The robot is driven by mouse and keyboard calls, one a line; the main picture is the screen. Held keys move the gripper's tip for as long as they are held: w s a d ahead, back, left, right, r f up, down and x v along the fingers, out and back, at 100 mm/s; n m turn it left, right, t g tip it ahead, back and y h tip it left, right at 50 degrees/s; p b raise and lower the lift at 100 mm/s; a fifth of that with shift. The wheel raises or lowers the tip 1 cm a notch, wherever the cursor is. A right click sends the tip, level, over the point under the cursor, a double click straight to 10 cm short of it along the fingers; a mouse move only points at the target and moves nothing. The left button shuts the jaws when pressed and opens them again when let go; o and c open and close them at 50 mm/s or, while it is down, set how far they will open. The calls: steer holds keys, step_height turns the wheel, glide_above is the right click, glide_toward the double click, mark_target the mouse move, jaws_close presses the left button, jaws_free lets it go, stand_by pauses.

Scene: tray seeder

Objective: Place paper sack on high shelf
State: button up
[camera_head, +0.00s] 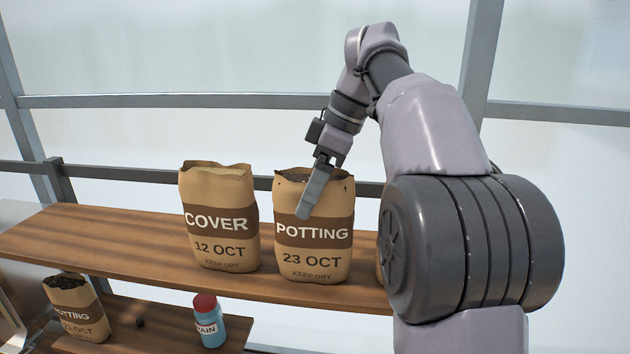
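A brown paper sack marked POTTING, 23 OCT (318,262) stands upright on the high wooden shelf (110,238), its open top showing dark contents. A sack marked COVER, 12 OCT (225,232) stands upright just left of it. Another POTTING sack (82,318) with dark contents is on the lower shelf at the left. My gripper (308,205) points down in front of the upper part of the 23 OCT sack. Only one finger shows clearly, so I cannot tell its opening or whether it touches the sack.
A blue bottle with a red cap (209,325) stands on the lower shelf (110,342), right of the sack there. A sliver of brown (380,268) shows beside my arm, mostly hidden. The high shelf's left part is clear. A grey rail runs behind it.

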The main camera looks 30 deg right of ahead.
steer(key=v, duration=0.5)
steer(key=shift+s+d+r, duration=0.1)
steer(key=shift+d+r, duration=0.15)
steer(key=shift+r, duration=0.45)
